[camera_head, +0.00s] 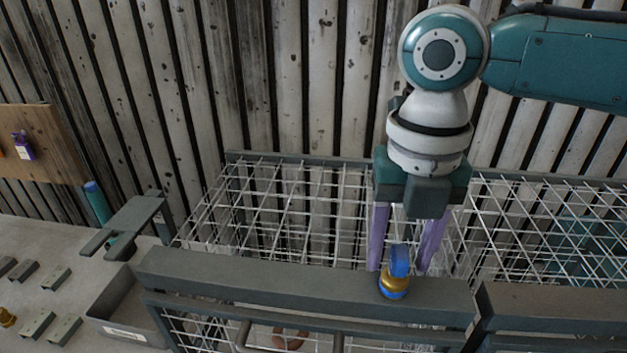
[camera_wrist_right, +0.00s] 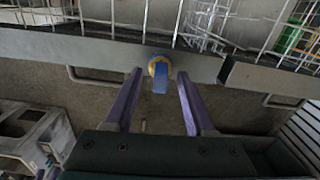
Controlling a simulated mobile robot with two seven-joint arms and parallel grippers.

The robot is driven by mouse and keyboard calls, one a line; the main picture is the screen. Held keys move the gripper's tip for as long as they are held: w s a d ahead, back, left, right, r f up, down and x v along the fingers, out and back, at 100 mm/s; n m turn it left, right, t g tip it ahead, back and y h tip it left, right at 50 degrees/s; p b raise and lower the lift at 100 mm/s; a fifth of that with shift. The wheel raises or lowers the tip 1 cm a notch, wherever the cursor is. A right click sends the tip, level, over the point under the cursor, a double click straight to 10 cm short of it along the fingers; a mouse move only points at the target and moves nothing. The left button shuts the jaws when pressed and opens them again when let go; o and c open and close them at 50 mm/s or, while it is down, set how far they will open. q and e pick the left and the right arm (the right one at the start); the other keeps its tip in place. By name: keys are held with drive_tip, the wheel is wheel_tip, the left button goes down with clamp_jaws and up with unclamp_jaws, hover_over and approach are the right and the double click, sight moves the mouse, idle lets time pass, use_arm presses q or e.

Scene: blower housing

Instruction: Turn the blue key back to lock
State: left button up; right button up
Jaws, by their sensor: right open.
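The blue key (camera_head: 399,260) stands in a brass lock (camera_head: 393,286) on the grey top rail of a wire mesh cage. The key also shows in the right wrist view (camera_wrist_right: 160,85), with the brass ring of the lock (camera_wrist_right: 158,66) behind it. My right gripper (camera_head: 403,268) has purple fingers. It is open, with one finger on each side of the key and gaps visible between fingers and key. In the wrist view the right gripper (camera_wrist_right: 158,76) points at the key, which sits midway between its fingertips. My left gripper is not in view.
The mesh cage (camera_head: 250,205) spreads behind the grey rail (camera_head: 250,280). A second grey rail (camera_head: 550,312) lies to the right. At left, a workbench (camera_head: 30,245) holds small grey blocks and a grey bin (camera_head: 125,310). A wooden board (camera_head: 40,150) with a purple tag hangs on the wall.

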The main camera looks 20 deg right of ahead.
drive_tip(key=shift+f, duration=0.2)
drive_tip(key=shift+c, duration=0.2)
clamp_jaws()
idle(0.4)
